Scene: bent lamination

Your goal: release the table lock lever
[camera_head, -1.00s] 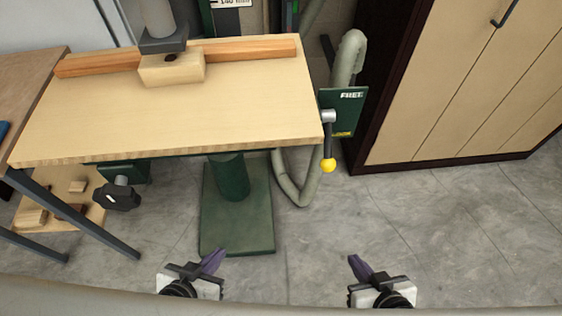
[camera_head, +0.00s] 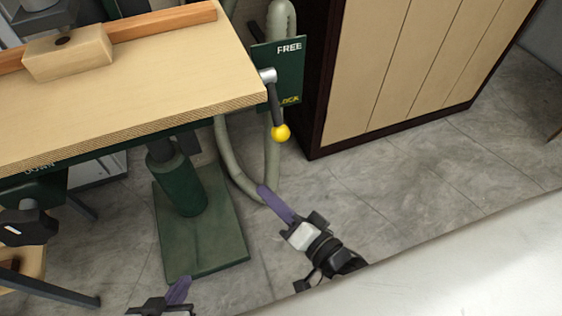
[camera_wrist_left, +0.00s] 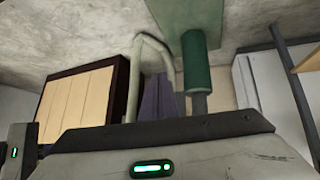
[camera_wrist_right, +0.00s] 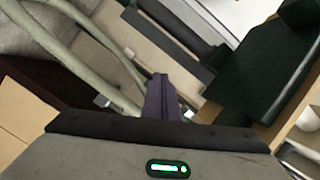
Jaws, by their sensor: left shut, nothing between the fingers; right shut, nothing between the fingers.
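The table lock lever (camera_head: 276,103) is a dark rod with a yellow ball knob (camera_head: 281,132) at the table's right edge in the head view. It hangs down from a metal pivot in front of a green plate (camera_head: 291,58) marked FREE at the top and LOCK at the bottom. The knob points toward the LOCK end. My right gripper (camera_head: 265,191) is shut and empty, below the knob and apart from it. My left gripper (camera_head: 186,281) is shut and empty at the bottom of the head view, left of the right one. The lever is not distinguishable in the wrist views.
The wooden table top (camera_head: 150,85) carries a block (camera_head: 75,52) and a fence. A green pedestal base (camera_head: 210,245) stands beneath. A grey hose (camera_head: 236,165) loops behind the lever. A cabinet (camera_head: 390,60) stands to the right. Floor between is clear.

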